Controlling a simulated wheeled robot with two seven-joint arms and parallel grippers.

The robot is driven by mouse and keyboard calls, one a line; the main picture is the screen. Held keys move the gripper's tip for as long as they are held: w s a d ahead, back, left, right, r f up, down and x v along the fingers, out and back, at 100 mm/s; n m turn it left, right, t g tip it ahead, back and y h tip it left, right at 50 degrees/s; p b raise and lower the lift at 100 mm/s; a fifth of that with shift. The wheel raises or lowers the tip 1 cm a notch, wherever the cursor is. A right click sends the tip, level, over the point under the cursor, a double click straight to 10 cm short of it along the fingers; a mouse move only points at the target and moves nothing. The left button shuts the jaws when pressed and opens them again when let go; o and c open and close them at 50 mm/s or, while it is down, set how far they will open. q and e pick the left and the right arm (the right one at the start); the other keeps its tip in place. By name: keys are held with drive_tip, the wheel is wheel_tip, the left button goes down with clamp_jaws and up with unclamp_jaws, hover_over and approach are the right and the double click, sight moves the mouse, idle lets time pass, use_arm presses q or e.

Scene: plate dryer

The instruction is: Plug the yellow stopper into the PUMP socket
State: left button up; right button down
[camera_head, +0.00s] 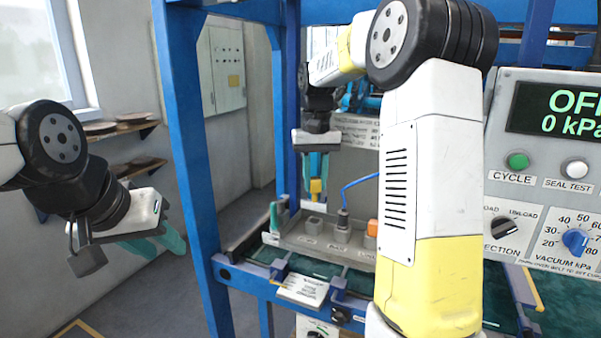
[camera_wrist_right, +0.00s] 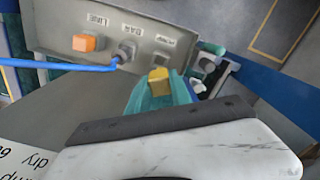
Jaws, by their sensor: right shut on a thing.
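My right gripper (camera_head: 316,178) is shut on the yellow stopper (camera_head: 315,187) and holds it above the left end of the grey socket box (camera_head: 290,240). In the right wrist view, the stopper (camera_wrist_right: 158,77) shows between the teal fingers (camera_wrist_right: 158,95), partly hidden by them. It is apart from the box. The box has a row of sockets: a grey one (camera_head: 313,223) at left, one with a blue-cabled plug (camera_head: 342,222) in the middle and one with an orange stopper (camera_head: 372,228) at right. My left gripper (camera_head: 165,243) appears open and empty at the left.
A blue frame post (camera_head: 190,150) stands between my two grippers. The blue cable (camera_head: 358,182) rises from the middle plug. The control panel (camera_head: 545,170) is at right, its display reading OFF and 0 kPa. My right arm hides part of the box.

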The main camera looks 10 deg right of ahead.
sight(314, 201)
drive_tip(key=shift+w, duration=0.15)
drive_tip(key=shift+f, duration=3.65)
drive_tip(key=shift+f, duration=0.55)
drive_tip(key=c, duration=1.1)
unclamp_jaws()
wheel_tip(314, 201, up, 8)
drive_tip(key=shift+f, duration=0.15)
